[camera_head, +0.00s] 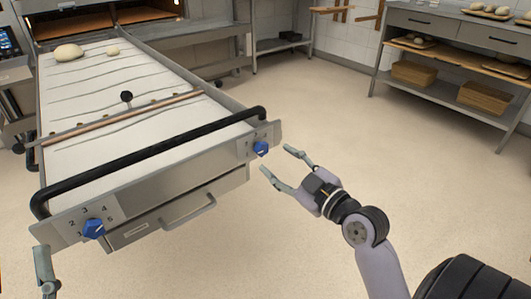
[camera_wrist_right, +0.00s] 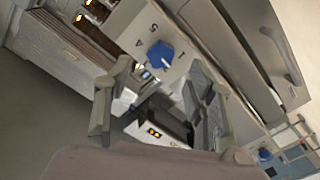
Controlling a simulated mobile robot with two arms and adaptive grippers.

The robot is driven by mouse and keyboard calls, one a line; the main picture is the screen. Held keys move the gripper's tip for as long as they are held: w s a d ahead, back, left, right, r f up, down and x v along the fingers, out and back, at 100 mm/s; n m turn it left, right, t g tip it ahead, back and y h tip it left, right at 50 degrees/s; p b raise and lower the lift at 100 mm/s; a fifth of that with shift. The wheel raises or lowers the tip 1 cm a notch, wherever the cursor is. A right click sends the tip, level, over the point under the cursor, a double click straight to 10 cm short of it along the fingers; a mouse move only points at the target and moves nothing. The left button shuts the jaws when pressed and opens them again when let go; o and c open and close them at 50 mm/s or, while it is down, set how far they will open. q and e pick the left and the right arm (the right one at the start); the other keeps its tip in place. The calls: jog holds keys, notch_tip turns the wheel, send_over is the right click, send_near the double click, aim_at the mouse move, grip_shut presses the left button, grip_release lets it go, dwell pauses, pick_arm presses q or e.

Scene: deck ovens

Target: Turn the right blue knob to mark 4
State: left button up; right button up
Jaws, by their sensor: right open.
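The right blue knob (camera_head: 261,148) is on the right end of the loader's front panel (camera_head: 165,165). It also shows in the right wrist view (camera_wrist_right: 160,55), with marks 5, 4 and 1 readable around it; its exact setting is too small to tell. My right gripper (camera_head: 277,159) is open and empty, just right of this knob. In the wrist view the knob appears beyond and between the two fingertips, with no contact visible. The left blue knob (camera_head: 94,228) sits at the panel's left end. Only part of my left gripper (camera_head: 45,270) shows at the lower left.
A black bar (camera_head: 150,155) runs along the loader's front above the knobs. A drawer handle (camera_head: 188,210) sticks out below. Dough balls (camera_head: 68,52) lie on the white belt (camera_head: 90,80). A shelf table (camera_head: 450,75) stands at the back right. The floor between is clear.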

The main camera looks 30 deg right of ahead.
aim_at(264, 150)
jog(key=w, duration=0.4)
jog(key=shift+w+a, duration=0.15)
jog(key=shift+w, duration=0.05)
jog(key=shift+w+a, duration=0.1)
jog(key=shift+w, duration=0.7)
pick_arm(q)
jog(key=shift+s+a+r+t+h, duration=0.1)
jog(key=shift+s+r+t+h, duration=0.3)
jog(key=shift+s+r, duration=0.25)
pick_arm(e)
jog(key=shift+c, duration=0.6)
pick_arm(q)
jog(key=shift+w, duration=0.1)
pick_arm(e)
jog(key=c, duration=1)
jog(key=shift+c, duration=0.2)
